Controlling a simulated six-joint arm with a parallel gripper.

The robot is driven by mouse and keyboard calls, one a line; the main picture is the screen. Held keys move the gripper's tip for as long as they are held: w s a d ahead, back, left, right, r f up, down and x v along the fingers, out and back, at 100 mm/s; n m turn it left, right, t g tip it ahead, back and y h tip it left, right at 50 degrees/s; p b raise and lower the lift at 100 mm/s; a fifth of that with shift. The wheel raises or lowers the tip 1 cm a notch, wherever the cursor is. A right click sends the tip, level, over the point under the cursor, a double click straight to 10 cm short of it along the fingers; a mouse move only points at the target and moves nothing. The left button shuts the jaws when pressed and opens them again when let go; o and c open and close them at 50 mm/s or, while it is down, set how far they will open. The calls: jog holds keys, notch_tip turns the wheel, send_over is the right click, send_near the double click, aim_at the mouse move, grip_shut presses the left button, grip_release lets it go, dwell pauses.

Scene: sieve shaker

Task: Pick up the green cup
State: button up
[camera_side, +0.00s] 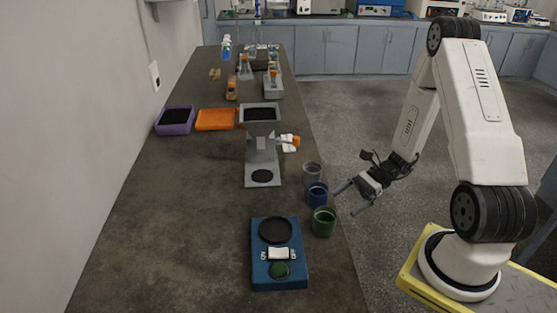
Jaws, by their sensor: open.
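The green cup (324,222) stands upright on the dark bench near its right edge, the nearest to the camera of a short row of cups. My gripper (348,199) is open and empty, with its fingers pointing left toward the cups. It is up and to the right of the green cup in the picture and appears apart from it. How high the fingers are above the bench is hard to tell from this one view.
A blue cup (317,194) and a clear cup (312,173) stand behind the green one. A blue shaker (295,271) sits to its front left. A grey stand (262,158), an orange tray (216,127) and a purple tray (174,130) are farther back. The left bench is clear.

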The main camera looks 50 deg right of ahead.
aim_at(333, 212)
jog(key=shift+x, duration=1.3)
jog(key=shift+s+a, duration=0.1)
jog(key=shift+x, duration=2.55)
jog(key=shift+f, duration=0.2)
jog(key=c, duration=1.1)
jog(key=shift+r, duration=0.1)
jog(key=shift+r, duration=4.9)
